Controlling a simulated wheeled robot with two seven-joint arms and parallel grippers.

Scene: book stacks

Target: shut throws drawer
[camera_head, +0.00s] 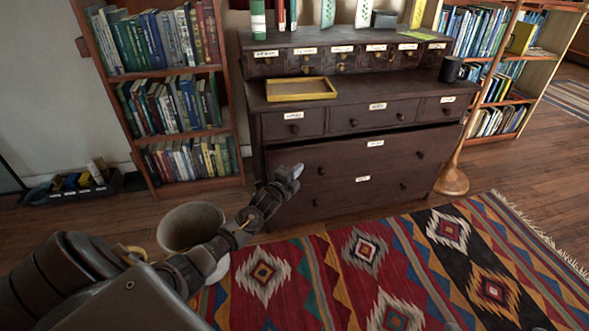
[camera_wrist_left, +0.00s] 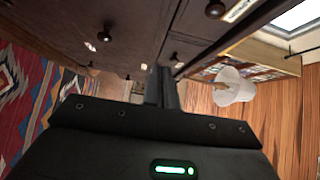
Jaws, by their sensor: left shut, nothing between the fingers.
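The dark wooden chest (camera_head: 345,120) stands ahead, with small drawers on top, a row of three drawers below and two wide drawers at the bottom. The upper wide drawer (camera_head: 345,158) stands a little out, with a dark gap along its top edge. Its label is too small to read, so I cannot tell for certain that it is the throws drawer. My left gripper (camera_head: 290,172) is at the left part of this drawer's front, shut and empty. In the left wrist view the shut fingers (camera_wrist_left: 161,85) point at the chest front; contact is unclear. My right gripper is out of view.
A white bin (camera_head: 190,228) stands beneath my left forearm. A bookshelf (camera_head: 175,100) is left of the chest, another at right. A yellow tray (camera_head: 300,89) and a dark mug (camera_head: 451,69) are on the chest. A wooden stand (camera_head: 452,180) is at its right; a patterned rug (camera_head: 380,270) lies in front.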

